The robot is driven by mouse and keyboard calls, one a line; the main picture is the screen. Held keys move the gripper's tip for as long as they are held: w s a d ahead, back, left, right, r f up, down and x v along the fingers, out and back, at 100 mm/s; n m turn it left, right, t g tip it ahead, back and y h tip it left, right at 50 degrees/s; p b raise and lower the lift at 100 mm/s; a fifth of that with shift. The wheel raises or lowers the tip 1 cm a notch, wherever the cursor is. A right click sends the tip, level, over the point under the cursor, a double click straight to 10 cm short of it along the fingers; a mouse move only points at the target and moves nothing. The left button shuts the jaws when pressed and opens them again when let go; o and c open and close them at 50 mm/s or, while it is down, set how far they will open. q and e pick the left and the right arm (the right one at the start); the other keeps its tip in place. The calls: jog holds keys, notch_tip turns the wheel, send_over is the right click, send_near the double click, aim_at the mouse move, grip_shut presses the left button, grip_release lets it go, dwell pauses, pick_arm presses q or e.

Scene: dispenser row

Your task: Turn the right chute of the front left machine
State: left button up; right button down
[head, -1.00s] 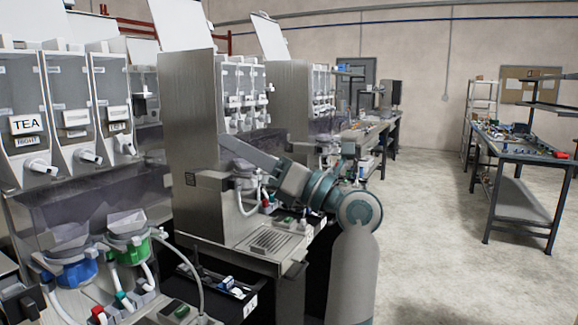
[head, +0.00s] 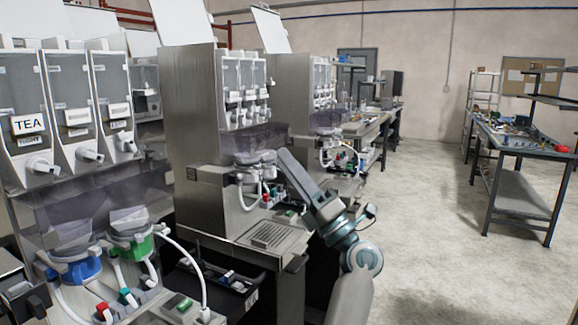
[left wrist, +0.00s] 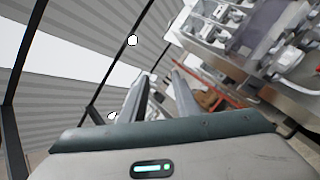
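The nearest machine (head: 75,205) stands at the left of the head view, with a row of white chutes under clear canisters. The chute (head: 42,166) under the TEA label (head: 28,123) is leftmost in the picture; the small label beneath TEA seems to read RIGHT. A second chute (head: 89,155) and a third (head: 125,145) follow to its right. My left gripper (head: 284,158) is raised in front of the second machine, well right of these chutes, and touches none of them. In the left wrist view its fingers (left wrist: 160,85) are apart with nothing between them. My right gripper is out of view.
A second steel machine (head: 195,130) stands beyond the first, with a drip tray (head: 269,236). Blue (head: 78,268) and green (head: 132,244) funnels and hoses sit below the near chutes. The floor (head: 430,230) at right is clear up to a workbench (head: 515,145).

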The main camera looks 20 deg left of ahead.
aim_at(133, 147)
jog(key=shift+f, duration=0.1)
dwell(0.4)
